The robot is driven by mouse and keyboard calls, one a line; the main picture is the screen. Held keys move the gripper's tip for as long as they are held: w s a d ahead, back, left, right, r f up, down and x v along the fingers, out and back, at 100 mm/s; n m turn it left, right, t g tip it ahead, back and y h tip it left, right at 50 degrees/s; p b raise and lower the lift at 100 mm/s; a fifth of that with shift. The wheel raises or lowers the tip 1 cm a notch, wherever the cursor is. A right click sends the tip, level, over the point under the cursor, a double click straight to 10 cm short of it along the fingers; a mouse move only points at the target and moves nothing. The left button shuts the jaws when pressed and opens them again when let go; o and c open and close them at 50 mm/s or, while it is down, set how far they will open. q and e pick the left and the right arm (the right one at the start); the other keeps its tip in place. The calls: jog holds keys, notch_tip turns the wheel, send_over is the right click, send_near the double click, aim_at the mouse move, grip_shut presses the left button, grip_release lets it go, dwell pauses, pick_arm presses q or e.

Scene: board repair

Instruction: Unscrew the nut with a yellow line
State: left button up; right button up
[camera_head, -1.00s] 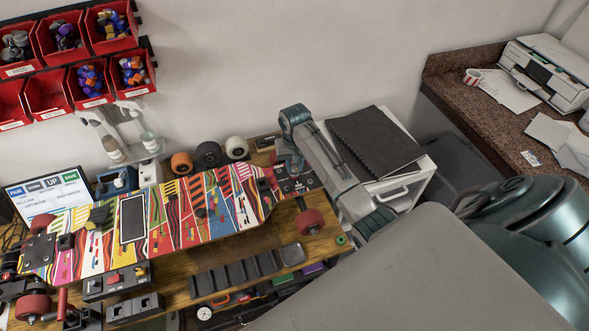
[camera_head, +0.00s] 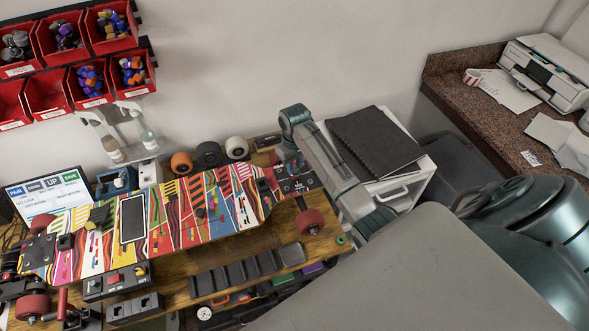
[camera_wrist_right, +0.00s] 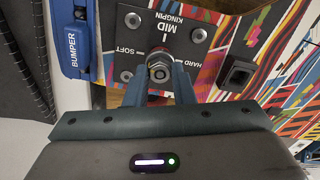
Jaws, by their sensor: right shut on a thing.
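The skateboard (camera_head: 170,228) with a colourful striped deck lies upside down across the workbench. In the right wrist view, a metal nut (camera_wrist_right: 159,73) sits on the kingpin, beside a dark plate (camera_wrist_right: 180,28) marked SOFT, MID and HARD. My right gripper (camera_wrist_right: 159,82) has its two blue fingers on either side of this nut and is shut on it. I cannot make out a yellow line on the nut. My left gripper is not in view.
A red wheel (camera_head: 310,222) is close below my right gripper. Loose wheels (camera_head: 208,156) stand behind the board. A black notebook (camera_head: 375,142) lies on a white drawer unit right of the gripper. Red parts bins (camera_head: 110,28) hang on the wall.

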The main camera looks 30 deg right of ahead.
jog(key=n, duration=0.5)
jog(key=shift+n, duration=0.4)
jog(key=o, duration=0.9)
jog(key=shift+c, duration=1.1)
jog(key=m, duration=0.4)
jog(key=shift+m, duration=0.9)
